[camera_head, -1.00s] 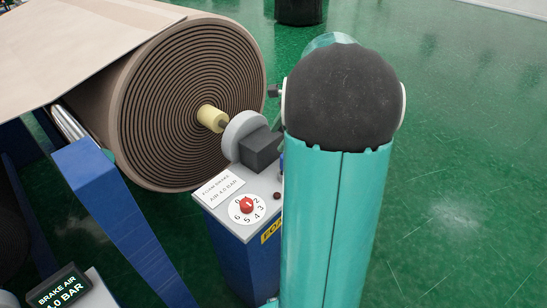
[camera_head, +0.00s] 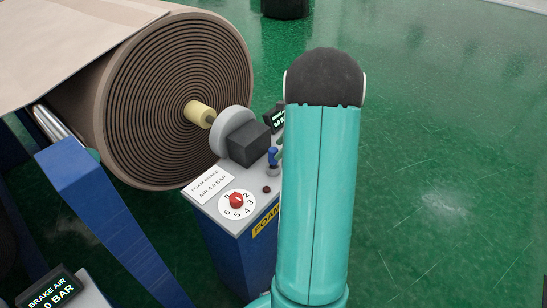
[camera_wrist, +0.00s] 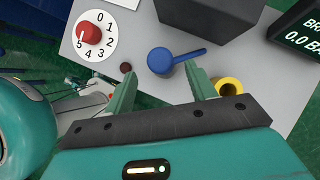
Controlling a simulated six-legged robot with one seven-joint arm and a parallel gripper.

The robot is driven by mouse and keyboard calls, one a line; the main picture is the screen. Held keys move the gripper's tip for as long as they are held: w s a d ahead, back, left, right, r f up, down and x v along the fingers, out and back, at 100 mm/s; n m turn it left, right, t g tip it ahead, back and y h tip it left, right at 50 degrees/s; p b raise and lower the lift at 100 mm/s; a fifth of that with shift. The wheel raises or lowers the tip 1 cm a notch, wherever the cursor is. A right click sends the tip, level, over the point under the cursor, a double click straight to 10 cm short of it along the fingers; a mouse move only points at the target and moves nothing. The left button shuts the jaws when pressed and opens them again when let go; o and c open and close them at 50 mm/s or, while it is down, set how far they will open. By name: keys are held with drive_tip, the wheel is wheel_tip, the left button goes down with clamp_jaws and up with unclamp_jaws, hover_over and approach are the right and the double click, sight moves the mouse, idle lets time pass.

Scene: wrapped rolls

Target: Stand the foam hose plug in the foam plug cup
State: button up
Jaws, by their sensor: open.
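My gripper (camera_wrist: 160,78) is open in the wrist view, its two green fingers apart with nothing between the tips. A yellow ring with a dark hole (camera_wrist: 229,88), possibly the foam plug cup, is right of the right finger, partly hidden by the gripper. In the head view my arm hides most of the gripper.
The foam brake panel (camera_head: 212,205) carries a red dial (camera_head: 237,200), a small dark red button (camera_head: 267,189) and a dark block (camera_head: 249,145). A large brown roll (camera_head: 160,100) stands at left. A pressure display (camera_wrist: 303,35) is at the wrist view's right. Green floor is clear at right.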

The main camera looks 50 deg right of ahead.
sight(273, 154)
drive_tip(key=x, duration=0.5)
drive_tip(key=shift+w+d+f, duration=0.1)
drive_tip(key=shift+w+f, duration=0.05)
drive_tip(key=c, duration=1.2)
